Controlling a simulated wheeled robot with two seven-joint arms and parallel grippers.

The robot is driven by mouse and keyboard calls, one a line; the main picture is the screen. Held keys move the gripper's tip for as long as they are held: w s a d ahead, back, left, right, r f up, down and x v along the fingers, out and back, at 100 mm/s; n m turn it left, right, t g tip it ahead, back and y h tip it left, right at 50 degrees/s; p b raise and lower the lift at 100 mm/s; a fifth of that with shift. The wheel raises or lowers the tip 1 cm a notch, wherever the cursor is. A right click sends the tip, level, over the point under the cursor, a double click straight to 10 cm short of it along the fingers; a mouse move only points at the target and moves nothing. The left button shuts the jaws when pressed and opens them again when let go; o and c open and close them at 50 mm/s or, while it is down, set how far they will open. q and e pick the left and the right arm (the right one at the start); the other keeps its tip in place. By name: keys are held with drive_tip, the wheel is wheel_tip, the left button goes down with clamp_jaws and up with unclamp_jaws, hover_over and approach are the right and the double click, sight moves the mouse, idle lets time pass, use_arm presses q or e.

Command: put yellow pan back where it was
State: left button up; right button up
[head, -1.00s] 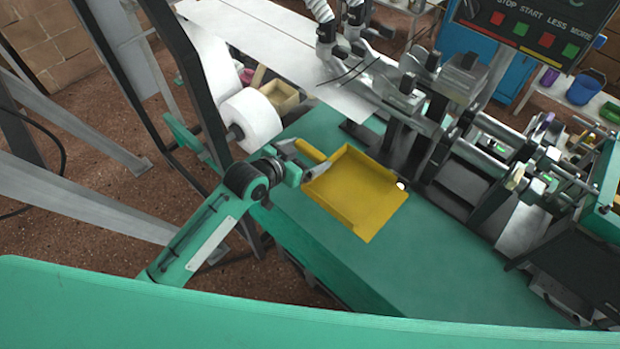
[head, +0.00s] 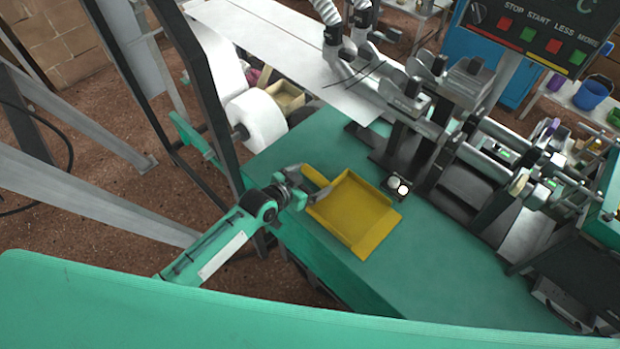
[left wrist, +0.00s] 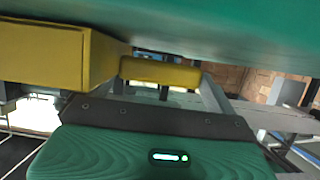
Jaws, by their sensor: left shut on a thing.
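The yellow pan (head: 355,214) is a shallow square scoop with a short yellow handle (head: 316,176). It appears over the green machine top (head: 440,262); I cannot tell whether it touches it. My left gripper (head: 313,192) is shut on the pan at its handle end, with the arm coming from the lower left. In the left wrist view the pan (left wrist: 58,58) fills the upper left and its handle (left wrist: 160,72) sticks out to the right; the fingertips are hidden there. My right gripper is not in view.
A white paper roll (head: 257,118) stands behind the left gripper, beside a dark upright frame post (head: 203,85). The green top in front of the pan is clear.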

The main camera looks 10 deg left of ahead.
use_arm(q)
drive_tip(key=shift+f, duration=0.2)
drive_tip(key=o, duration=0.7)
drive_tip(key=shift+o, duration=0.2)
drive_tip(key=shift+r, duration=0.2)
drive_tip(key=b+v, duration=0.1)
drive_tip(key=v, duration=1.1)
